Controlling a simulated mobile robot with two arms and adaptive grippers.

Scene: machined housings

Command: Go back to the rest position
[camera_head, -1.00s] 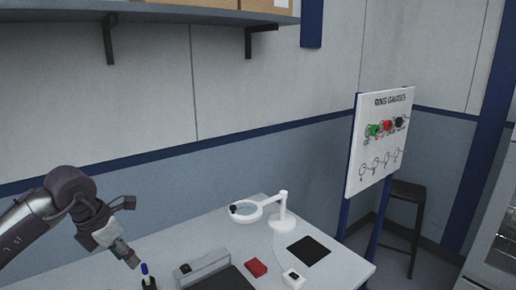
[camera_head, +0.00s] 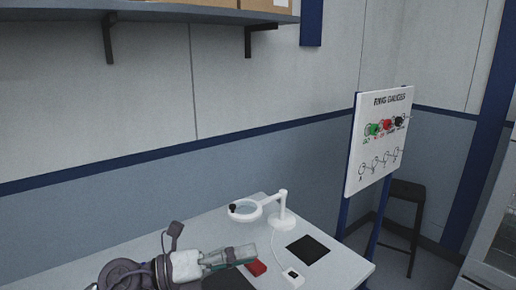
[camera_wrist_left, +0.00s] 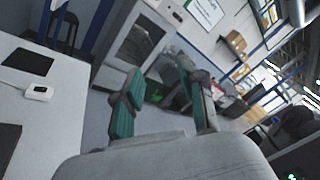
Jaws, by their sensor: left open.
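My left arm hides the near left part of the table. My right gripper is in neither view.
A white magnifier lamp (camera_head: 282,212) stands on the table near a black mat (camera_head: 308,249) and a small white device (camera_head: 292,277). A ring gauge board (camera_head: 380,140) and a dark stool (camera_head: 403,205) are at right. A shelf (camera_head: 200,12) hangs above.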

